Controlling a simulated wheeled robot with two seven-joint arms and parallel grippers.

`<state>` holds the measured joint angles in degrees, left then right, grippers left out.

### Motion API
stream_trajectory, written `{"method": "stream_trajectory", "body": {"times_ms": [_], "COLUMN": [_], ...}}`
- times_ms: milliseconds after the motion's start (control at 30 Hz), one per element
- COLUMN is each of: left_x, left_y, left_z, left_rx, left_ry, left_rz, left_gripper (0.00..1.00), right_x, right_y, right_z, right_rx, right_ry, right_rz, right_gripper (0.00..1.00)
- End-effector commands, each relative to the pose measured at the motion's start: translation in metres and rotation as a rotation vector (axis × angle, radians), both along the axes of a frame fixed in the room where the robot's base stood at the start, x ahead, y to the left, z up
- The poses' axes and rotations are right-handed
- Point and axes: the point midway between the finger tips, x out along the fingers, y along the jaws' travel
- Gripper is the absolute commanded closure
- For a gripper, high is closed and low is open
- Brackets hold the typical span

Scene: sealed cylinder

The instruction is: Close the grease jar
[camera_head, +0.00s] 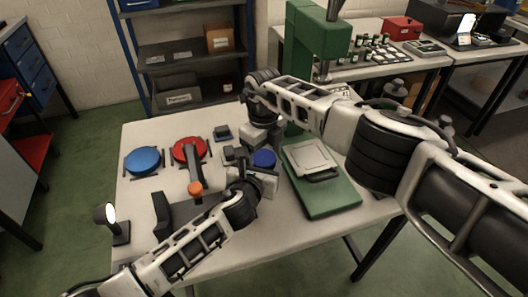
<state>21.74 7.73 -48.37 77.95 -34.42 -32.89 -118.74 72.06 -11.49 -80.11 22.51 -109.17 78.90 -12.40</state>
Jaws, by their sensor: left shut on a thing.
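A small round blue top (264,158), seemingly the grease jar's lid, shows between my two grippers near the middle of the table. The jar body below it is mostly hidden by my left gripper. My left gripper (258,172) reaches in from the lower left and is shut on what looks like the jar. My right gripper (246,148) comes down from the back right, just to the left of the blue top. Its fingertips are small and partly hidden, so I cannot tell whether they are open or shut.
On the white table (140,199) lie a blue disc (145,160), a red disc (189,150) and a dark orange-ended tool (195,188). A lamp (107,214) stands front left.

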Motion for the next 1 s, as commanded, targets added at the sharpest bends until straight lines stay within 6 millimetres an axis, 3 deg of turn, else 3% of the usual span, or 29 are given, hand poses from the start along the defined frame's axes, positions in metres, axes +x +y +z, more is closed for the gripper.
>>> {"method": "stream_trajectory", "body": {"times_ms": [167, 500, 800, 833, 867, 1000], "left_x": [0.000, 0.000, 0.000, 0.000, 0.000, 0.000], "left_y": [0.001, 0.001, 0.001, 0.001, 0.001, 0.001], "left_z": [-0.001, -0.001, -0.001, -0.001, -0.001, -0.001], "left_rx": [0.002, 0.002, 0.002, 0.002, 0.002, 0.002], "left_ry": [0.001, 0.001, 0.001, 0.001, 0.001, 0.001], "left_rz": [0.002, 0.001, 0.001, 0.001, 0.001, 0.001], "left_gripper": [1.00, 1.00, 1.00, 1.00, 1.00, 1.00], "right_x": [0.000, 0.000, 0.000, 0.000, 0.000, 0.001], "right_y": [0.000, -0.001, 0.000, 0.000, 0.000, 0.001], "right_z": [0.002, 0.042, 0.045, 0.045, 0.046, 0.062], "right_rx": [-0.001, -0.001, -0.001, -0.001, 0.000, 0.002], "right_ry": [0.001, -0.001, 0.001, 0.001, 0.000, -0.001], "right_rz": [0.002, 0.002, 0.001, 0.002, 0.008, 0.132], "right_gripper": [0.19, 0.19, 0.19, 0.28, 0.30, 0.30]}}
